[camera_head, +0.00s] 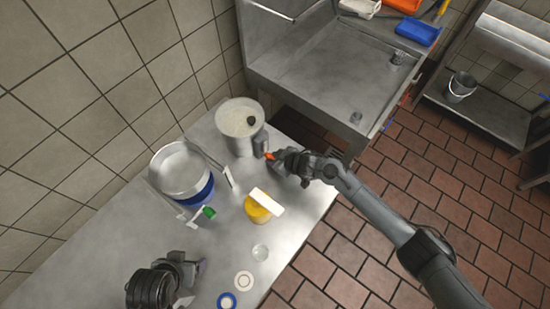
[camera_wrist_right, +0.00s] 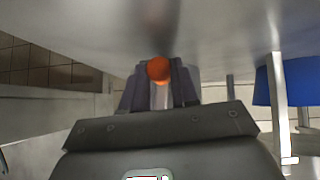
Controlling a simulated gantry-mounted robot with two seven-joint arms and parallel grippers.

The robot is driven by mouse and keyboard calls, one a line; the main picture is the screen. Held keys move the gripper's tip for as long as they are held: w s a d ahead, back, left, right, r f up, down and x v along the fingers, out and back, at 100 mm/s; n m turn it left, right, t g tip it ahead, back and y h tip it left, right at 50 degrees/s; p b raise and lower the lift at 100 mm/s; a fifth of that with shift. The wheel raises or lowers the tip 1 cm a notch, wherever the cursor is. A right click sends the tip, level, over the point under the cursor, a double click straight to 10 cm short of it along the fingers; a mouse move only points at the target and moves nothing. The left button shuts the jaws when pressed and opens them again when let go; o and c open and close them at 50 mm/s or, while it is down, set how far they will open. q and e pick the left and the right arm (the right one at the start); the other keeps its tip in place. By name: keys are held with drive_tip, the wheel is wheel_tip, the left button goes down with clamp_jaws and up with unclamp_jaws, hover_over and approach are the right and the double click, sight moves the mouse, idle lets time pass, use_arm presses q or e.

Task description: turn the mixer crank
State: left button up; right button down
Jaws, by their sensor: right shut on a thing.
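My right gripper (camera_head: 275,157) reaches in from the right and is shut on an orange-tipped handle (camera_wrist_right: 158,70), which shows between its fingers in the wrist view. In the head view this orange tip (camera_head: 268,156) is just right of a tall grey pot (camera_head: 228,135) with pale contents and a black knob (camera_head: 251,120). I cannot tell how the handle joins the crank. A steel bowl with a blue lower part (camera_head: 200,192) stands left of it, beside a green-tipped lever (camera_head: 208,212). My left gripper (camera_head: 185,268) is at the lower left; its fingers are unclear.
A yellow tub (camera_head: 257,212) with a white block (camera_head: 267,201) across it stands on the steel table (camera_head: 310,195). A tiled wall borders the left; a steel sink (camera_head: 325,75) stands behind.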

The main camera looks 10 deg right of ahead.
drive_tip(key=shift+s+a+r+m+g+y+p, duration=0.25)
drive_tip(key=shift+m+g+y+p, duration=0.2)
drive_tip(key=shift+p, duration=0.6)
drive_tip(key=shift+s+a+m+g+y+p, duration=0.15)
drive_tip(key=shift+m+g+y+p, duration=0.1)
drive_tip(key=shift+g+y+p, duration=0.15)
drive_tip(key=shift+s+a+r+m+g+y, duration=0.1)
drive_tip(key=shift+s+a+m+g+y, duration=0.1)
drive_tip(key=shift+m+g+y, duration=0.25)
drive_tip(key=shift+s+a+r+m+g+y+b, duration=0.3)
drive_tip(key=shift+g+y+b, duration=0.2)
drive_tip(key=shift+y, duration=0.2)
drive_tip(key=c, duration=0.8)
unclamp_jaws()
drive_tip(key=shift+c, duration=0.2)
